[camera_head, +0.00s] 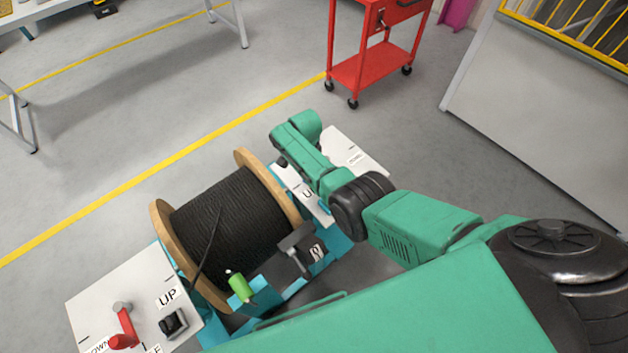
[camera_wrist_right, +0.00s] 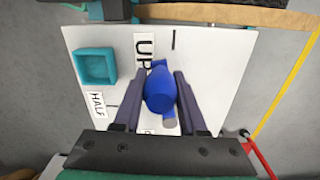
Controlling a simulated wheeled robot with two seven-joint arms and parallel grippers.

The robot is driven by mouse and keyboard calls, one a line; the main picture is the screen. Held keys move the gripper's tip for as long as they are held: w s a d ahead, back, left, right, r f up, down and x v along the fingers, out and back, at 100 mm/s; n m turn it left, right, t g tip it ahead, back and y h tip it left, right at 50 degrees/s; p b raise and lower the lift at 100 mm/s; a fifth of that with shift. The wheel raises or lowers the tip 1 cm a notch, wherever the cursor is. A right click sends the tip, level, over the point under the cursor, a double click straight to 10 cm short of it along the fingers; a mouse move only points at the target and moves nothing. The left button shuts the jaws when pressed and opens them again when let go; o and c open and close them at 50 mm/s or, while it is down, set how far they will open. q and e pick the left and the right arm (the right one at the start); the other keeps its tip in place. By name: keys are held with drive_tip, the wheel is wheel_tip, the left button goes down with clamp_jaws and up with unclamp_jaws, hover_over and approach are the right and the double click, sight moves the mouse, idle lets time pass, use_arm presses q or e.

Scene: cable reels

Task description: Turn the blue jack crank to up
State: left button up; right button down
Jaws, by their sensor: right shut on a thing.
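The blue jack crank (camera_wrist_right: 160,92) stands on a white panel (camera_wrist_right: 220,60) in the right wrist view. My right gripper (camera_wrist_right: 160,88) is shut on its blue handle, one finger on each side. The grey hub (camera_wrist_right: 168,122) shows below the handle, so the crank points toward the picture's top, close to the UP label (camera_wrist_right: 144,50) and its tick line. A HALF label (camera_wrist_right: 96,105) is at the left; another label below is mostly hidden. In the head view my right arm covers the crank and gripper. My left gripper is not in view.
A black cable reel (camera_head: 235,225) with wooden flanges sits between the panels. A second white panel (camera_head: 95,290) carries a red crank (camera_head: 124,330). A teal square box (camera_wrist_right: 97,66) is on the blue crank's panel. A red cart (camera_head: 365,75) stands behind.

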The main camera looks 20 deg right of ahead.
drive_tip(key=shift+w+a+m+b, duration=0.3)
drive_tip(key=shift+w+m+b, duration=0.45)
drive_tip(key=shift+m+b, duration=0.1)
drive_tip(key=shift+w+m, duration=0.25)
drive_tip(key=shift+r, duration=0.15)
drive_tip(key=shift+c, duration=2.3)
unclamp_jaws()
drive_tip(key=shift+w, duration=0.1)
